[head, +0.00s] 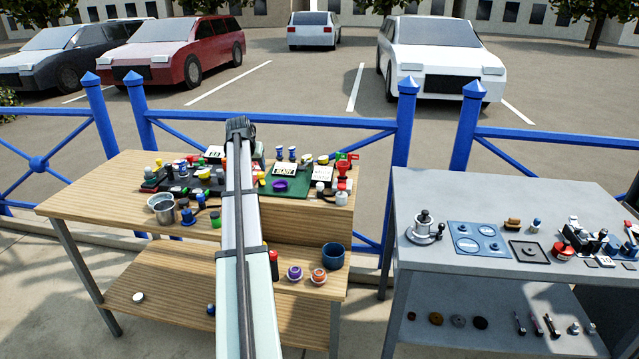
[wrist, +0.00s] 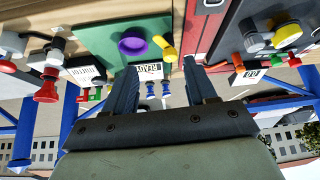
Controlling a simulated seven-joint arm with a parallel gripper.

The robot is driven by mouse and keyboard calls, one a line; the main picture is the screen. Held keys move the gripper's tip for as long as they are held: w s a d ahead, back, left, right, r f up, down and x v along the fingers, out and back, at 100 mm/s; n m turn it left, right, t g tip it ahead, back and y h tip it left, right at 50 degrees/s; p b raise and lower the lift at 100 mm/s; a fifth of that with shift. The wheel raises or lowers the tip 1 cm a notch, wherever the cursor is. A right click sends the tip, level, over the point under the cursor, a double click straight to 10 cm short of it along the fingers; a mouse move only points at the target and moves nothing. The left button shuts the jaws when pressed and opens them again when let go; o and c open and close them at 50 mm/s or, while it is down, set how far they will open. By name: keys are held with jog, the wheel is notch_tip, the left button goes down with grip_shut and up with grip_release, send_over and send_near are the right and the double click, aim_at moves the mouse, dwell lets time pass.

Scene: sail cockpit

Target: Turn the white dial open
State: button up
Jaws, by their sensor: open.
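My gripper (head: 240,126) is over the wooden table, at the end of my arm, which reaches away from the head camera. In the wrist view, which looks upside down, the two dark fingers of my gripper (wrist: 160,68) stand apart with nothing held between them. A white round knob (head: 341,198) at the right end of the table top may be the white dial. White knobs also show at the left of the wrist view, one at the edge (wrist: 12,43) and one beside it (wrist: 54,57). I cannot tell which is the dial or how it is turned. My gripper touches neither.
A green panel (wrist: 95,28) with a purple ring (wrist: 132,43) and a yellow handle (wrist: 165,50) lies near the fingers. A red knob (wrist: 47,88) and several other controls crowd around. A grey table (head: 480,190) is at the right.

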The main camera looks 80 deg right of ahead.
aim_at(320, 184)
jog(key=s+d+r+m+g+y, duration=0.1)
jog(key=s+d, duration=0.1)
jog(key=s, duration=0.9)
jog(key=s+d+r+m+y, duration=0.1)
jog(key=s+r+m, duration=0.1)
jog(key=s, duration=0.8)
jog(key=shift+n, duration=0.3)
jog(key=x, duration=1.3)
jog(key=shift+s+d+f, duration=0.2)
jog(key=shift+d+f, duration=0.1)
jog(key=shift+c, duration=0.5)
jog(key=c, duration=0.9)
jog(key=shift+c, duration=0.2)
